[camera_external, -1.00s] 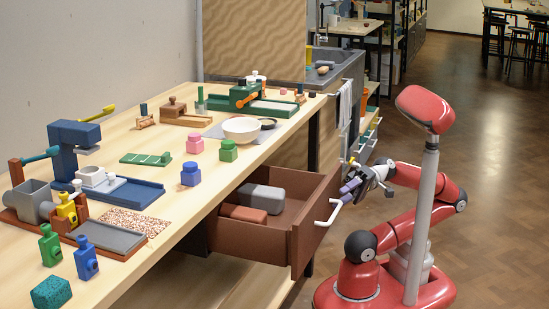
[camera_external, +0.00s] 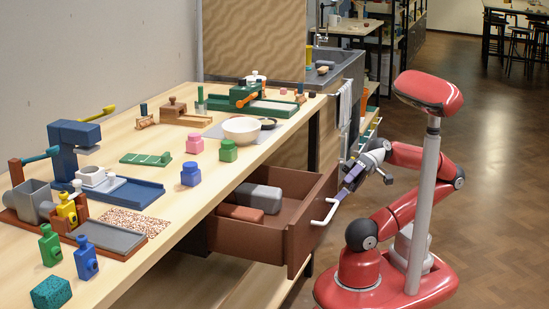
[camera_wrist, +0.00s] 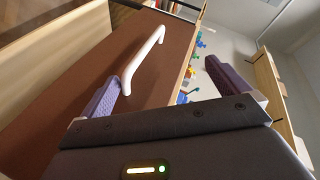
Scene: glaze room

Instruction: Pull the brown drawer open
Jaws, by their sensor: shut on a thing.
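The brown drawer (camera_external: 248,238) stands well out from under the workbench in the external view, with its front panel (camera_external: 312,222) facing right. A reddish-brown block (camera_external: 241,213) and a grey block (camera_external: 259,197) lie in it. The pale bar handle (camera_external: 332,211) is on its front; in the wrist view the handle (camera_wrist: 147,55) runs to the left purple finger. My gripper (camera_external: 346,189) is at the handle, shut on it, though its fingers (camera_wrist: 162,76) look spread in the wrist view. The exact contact is partly hidden.
The workbench (camera_external: 150,199) above the drawer carries a bowl (camera_external: 241,129), coloured bottles, a blue press (camera_external: 76,148) and trays. A towel (camera_external: 345,105) hangs near the sink behind my arm. The floor (camera_external: 480,210) right of my base is clear.

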